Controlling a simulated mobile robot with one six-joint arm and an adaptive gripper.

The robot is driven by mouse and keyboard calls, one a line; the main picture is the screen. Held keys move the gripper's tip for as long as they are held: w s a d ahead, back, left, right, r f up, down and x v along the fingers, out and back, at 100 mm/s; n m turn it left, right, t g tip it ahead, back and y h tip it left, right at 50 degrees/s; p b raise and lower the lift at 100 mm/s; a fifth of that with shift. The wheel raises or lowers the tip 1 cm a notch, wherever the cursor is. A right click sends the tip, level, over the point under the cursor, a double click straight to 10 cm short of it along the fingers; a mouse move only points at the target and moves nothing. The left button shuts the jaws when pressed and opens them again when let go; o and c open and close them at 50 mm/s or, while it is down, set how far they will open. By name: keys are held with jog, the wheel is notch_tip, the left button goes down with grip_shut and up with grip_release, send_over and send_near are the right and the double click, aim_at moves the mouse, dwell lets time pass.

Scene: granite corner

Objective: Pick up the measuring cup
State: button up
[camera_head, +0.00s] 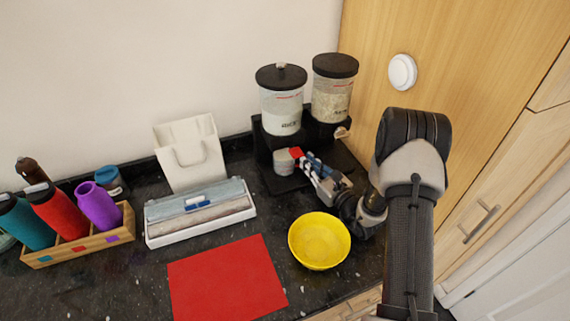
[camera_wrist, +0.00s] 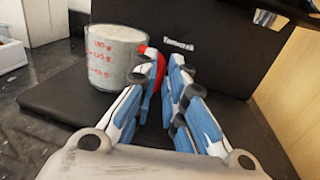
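The measuring cup (camera_head: 284,162) is clear with red markings and a red handle, and holds something pale. It stands upright on the black dispenser base. In the wrist view the cup (camera_wrist: 114,58) is at upper left, with its handle (camera_wrist: 160,68) towards my fingers. My gripper (camera_head: 309,163) reaches in from the right, its fingertips close to the handle. In the wrist view my gripper (camera_wrist: 164,75) is partly open, with a narrow gap between the fingers. The left finger hides part of the handle; I cannot tell whether it touches.
Two lidded dispensers (camera_head: 281,113) (camera_head: 332,100) stand above the cup on the black stand (camera_head: 270,143). A yellow bowl (camera_head: 319,241) sits in front of my gripper. A white box (camera_head: 200,228), red mat (camera_head: 226,282) and wooden bottle crate (camera_head: 78,250) are leftward. A wooden cabinet (camera_head: 470,75) bounds the right.

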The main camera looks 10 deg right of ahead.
jog(key=shift+x, duration=1.1)
grip_shut()
jog(key=shift+r, duration=0.1)
